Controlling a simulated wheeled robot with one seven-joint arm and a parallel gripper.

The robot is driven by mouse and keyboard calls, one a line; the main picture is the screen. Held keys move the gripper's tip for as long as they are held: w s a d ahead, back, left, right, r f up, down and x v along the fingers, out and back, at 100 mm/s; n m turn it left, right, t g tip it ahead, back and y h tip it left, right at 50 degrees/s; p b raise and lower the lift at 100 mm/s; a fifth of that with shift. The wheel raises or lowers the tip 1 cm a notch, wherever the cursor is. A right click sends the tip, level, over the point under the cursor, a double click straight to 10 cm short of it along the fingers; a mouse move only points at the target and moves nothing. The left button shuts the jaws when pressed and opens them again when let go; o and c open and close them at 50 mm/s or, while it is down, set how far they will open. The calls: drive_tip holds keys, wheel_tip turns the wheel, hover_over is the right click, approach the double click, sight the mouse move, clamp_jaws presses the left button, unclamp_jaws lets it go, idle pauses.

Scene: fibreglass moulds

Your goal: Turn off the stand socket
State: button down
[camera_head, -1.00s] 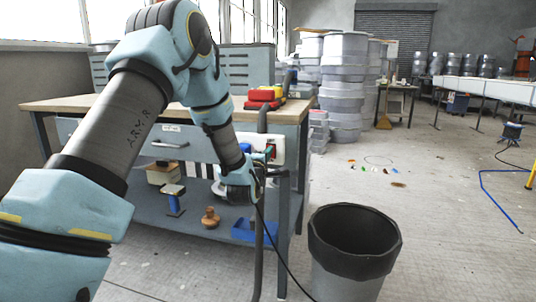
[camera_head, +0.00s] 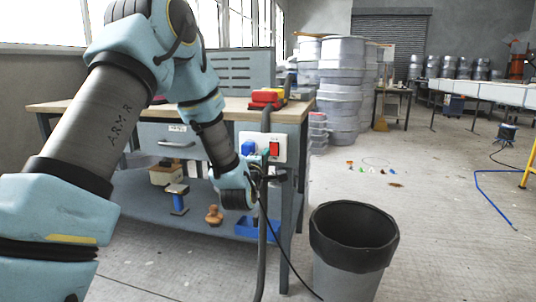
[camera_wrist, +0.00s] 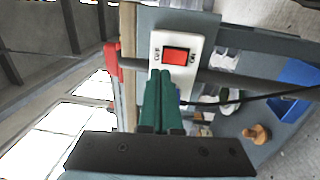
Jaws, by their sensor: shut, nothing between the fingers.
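The stand socket (camera_head: 283,138) is a white plate on the front of the workbench; it also shows in the wrist view (camera_wrist: 197,43). Its red rocker switch (camera_wrist: 176,56) sits between the marks OFF and ON; it is at the right of the plate in the head view (camera_head: 274,149). Which side is pressed in, I cannot tell. A blue plug (camera_head: 248,147) is at the plate's left. My gripper (camera_wrist: 161,73) has green fingers, shut and empty. Their tips lie over the plate just below the switch in the wrist view; contact cannot be told. The fingers hide part of the plate.
A dark upright pipe (camera_head: 263,225) runs past the socket, and a black cable (camera_head: 285,255) hangs to the floor. A grey bin (camera_head: 352,265) stands at the right. The workbench (camera_head: 225,104) bears red and yellow items. The floor beyond the bin is mostly open.

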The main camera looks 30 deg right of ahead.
drive_tip(key=v, duration=0.3)
drive_tip(key=r+v, duration=0.1)
drive_tip(key=v, duration=0.1)
drive_tip(key=shift+s+a, duration=0.25)
drive_tip(key=shift+s, duration=0.1)
drive_tip(key=w+a+f+m+g+y, duration=0.1)
drive_tip(key=a+f+m+g+y, duration=0.25)
drive_tip(key=a, duration=0.75)
drive_tip(key=w+a+f+m+g+y, duration=0.1)
drive_tip(key=a+f+m+g+y, duration=0.25)
drive_tip(key=a, duration=0.75)
drive_tip(key=s+a+f+m+g+y, duration=0.25)
drive_tip(key=s+a+g+y, duration=0.3)
drive_tip(key=s+a, duration=1)
wheel_tip(320, 180, up, 25)
drive_tip(key=a+m+p, duration=0.1)
drive_tip(key=a+p, duration=0.1)
drive_tip(key=p, duration=2.2)
drive_tip(key=shift+w, duration=0.4)
drive_tip(key=shift+a, duration=0.1)
